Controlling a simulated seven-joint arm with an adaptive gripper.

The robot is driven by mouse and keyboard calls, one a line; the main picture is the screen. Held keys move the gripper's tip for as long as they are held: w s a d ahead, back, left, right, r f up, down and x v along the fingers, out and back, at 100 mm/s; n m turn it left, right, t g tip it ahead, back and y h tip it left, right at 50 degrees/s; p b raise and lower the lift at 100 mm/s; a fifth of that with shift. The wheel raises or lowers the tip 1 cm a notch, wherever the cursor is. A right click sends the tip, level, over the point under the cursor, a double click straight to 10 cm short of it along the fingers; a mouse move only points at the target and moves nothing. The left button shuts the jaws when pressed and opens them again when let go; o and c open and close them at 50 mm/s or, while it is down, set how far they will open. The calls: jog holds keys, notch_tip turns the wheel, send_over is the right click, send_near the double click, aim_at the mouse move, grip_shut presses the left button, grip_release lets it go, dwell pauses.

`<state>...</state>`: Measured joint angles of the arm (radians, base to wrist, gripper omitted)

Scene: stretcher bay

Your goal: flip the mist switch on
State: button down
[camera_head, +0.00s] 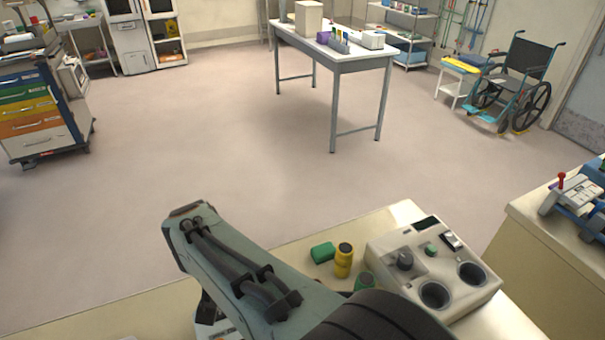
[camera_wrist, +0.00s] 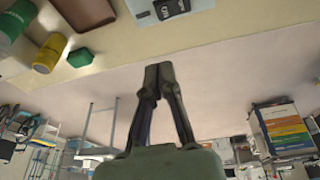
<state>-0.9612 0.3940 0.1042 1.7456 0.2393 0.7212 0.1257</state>
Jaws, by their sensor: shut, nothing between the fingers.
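In the wrist view a light grey box (camera_wrist: 205,6) with a black switch (camera_wrist: 172,8) is cut off by the top edge. Small white marks by the switch are too small to read. My gripper (camera_wrist: 158,72) is shut and empty, below the switch in that picture and apart from it. A cream console (camera_head: 455,292) there has a knob (camera_head: 404,260), a small switch (camera_head: 451,240), a green button and two round wells. I cannot tell from any label which switch is the mist switch.
A brown tray (camera_wrist: 85,14) lies near the grey box. The bench edge is close. A wheelchair (camera_head: 515,80) and a table stand far off.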

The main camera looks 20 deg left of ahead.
jog(key=shift+s+a+f, duration=0.15)
jog(key=shift+s+a, duration=0.25)
jog(key=shift+s, duration=0.25)
jog(key=x, duration=1.3)
jog(key=shift+s+d, duration=0.15)
jog(key=shift+d, duration=0.25)
jog(key=shift+f, duration=0.5)
